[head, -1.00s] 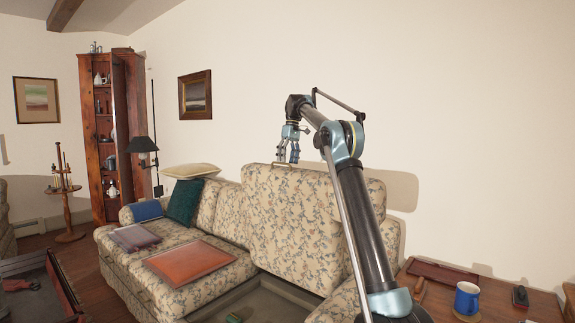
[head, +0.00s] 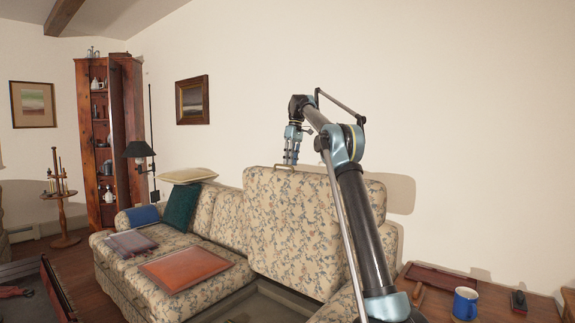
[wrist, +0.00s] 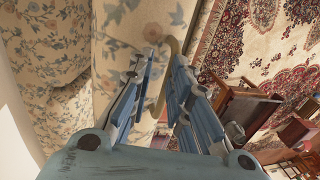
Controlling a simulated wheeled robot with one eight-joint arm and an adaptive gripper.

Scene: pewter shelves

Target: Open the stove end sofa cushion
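The stove end sofa cushion (head: 290,225) is a floral seat cushion standing tilted up on edge at the right part of the sofa. The seat box (head: 255,305) under it is uncovered. A tan strap handle (head: 312,168) shows along the cushion's top edge. My gripper (head: 291,160) hangs just above that edge, near the handle. In the wrist view my gripper (wrist: 160,60) has its two fingers apart, with the tan loop (wrist: 161,88) showing in the gap between them. The floral cushion (wrist: 120,45) fills the left of that view. Whether a finger touches the loop is unclear.
An orange flat folder (head: 185,267) and a purplish one (head: 130,243) lie on the other seats. A teal pillow (head: 181,208) leans at the far end. A wooden side table (head: 425,300) with a blue mug (head: 465,303) stands at the right. The wall is close behind.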

